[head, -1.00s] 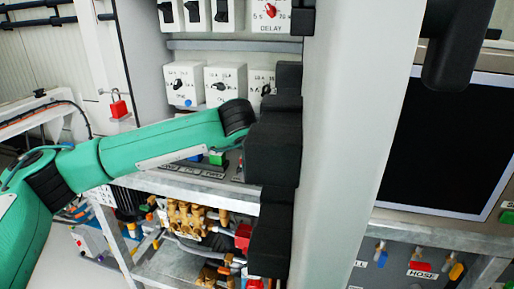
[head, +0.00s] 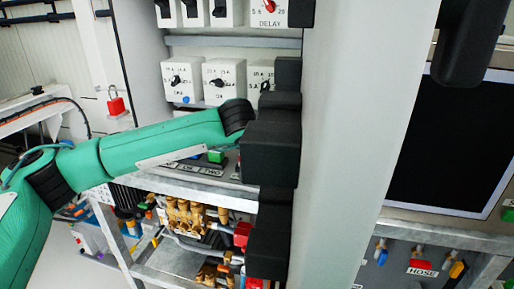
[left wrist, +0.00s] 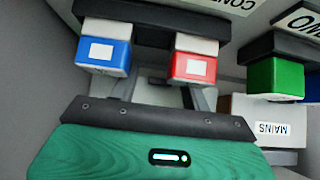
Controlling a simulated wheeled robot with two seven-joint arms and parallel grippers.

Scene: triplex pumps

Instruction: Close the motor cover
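I cannot tell for sure which part is the motor cover. A dark finned body that looks like a motor (head: 127,198) sits on the lower rack, partly behind my green left arm. My left arm reaches in from the left and ends at black blocks (head: 270,150) beside a tall grey panel; its fingertips cannot be made out in the head view. In the left wrist view my left gripper (left wrist: 165,95) shows two grey fingers set apart with nothing seen held between them. A blue button (left wrist: 103,55) and a red button (left wrist: 193,66) lie just beyond. My right gripper is not seen.
The tall grey panel (head: 355,130) fills the middle and blocks the view behind it. Boxes with knobs (head: 222,80) stand on the rack above the arm. Brass pump parts (head: 185,215) sit below. A dark screen (head: 450,145) is at right. A green button (left wrist: 275,78) is near the gripper.

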